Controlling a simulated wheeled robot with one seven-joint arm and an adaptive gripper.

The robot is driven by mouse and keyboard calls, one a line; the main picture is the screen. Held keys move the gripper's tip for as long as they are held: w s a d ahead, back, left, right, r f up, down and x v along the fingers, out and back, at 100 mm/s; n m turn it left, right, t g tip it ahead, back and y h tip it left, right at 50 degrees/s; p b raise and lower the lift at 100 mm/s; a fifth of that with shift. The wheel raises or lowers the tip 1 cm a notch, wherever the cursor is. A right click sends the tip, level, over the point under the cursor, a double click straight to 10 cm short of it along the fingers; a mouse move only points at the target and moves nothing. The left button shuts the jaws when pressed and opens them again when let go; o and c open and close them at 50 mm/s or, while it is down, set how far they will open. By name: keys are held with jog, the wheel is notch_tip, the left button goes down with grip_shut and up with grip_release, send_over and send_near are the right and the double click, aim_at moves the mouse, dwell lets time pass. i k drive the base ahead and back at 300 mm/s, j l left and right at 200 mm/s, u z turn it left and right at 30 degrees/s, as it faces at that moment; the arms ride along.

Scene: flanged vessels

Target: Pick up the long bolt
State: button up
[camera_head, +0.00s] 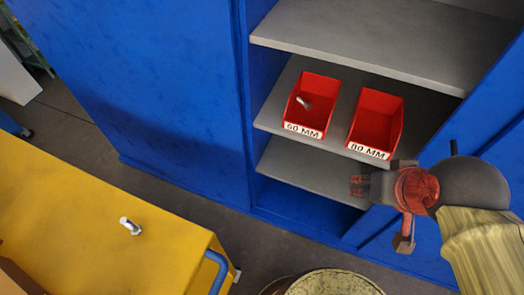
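A silver bolt (130,226) lies on the yellow cart top (70,215) at the lower left. A second metal bolt (304,102) is inside the left red bin (317,84), whose label appears to read 60 MM. I cannot tell from their lengths which one is the long bolt. The right red bin (378,105), labelled 80 MM, looks empty. My gripper (356,187) is at the right, in front of the cabinet and below the right bin, pointing left. Its fingertips look apart with nothing between them. It is far from the bolt on the cart.
The blue cabinet (165,90) has grey shelves (385,45); the bins stand on the middle one. The cart has a blue handle (217,270) at its right end. A round drum top (335,285) is at the bottom. Bare floor lies between cart and cabinet.

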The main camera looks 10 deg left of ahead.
aim_at(135, 230)
jog(key=u, duration=2.35)
jog(key=j+z, duration=0.2)
jog(key=z, duration=0.2)
jog(key=k+j+z, duration=0.1)
jog(key=z, duration=0.25)
jog(key=k+j+z, duration=0.1)
jog(key=j+z, duration=0.15)
jog(key=z, duration=0.15)
jog(key=k+j+z, duration=0.1)
jog(key=z, duration=0.25)
jog(key=j, duration=0.1)
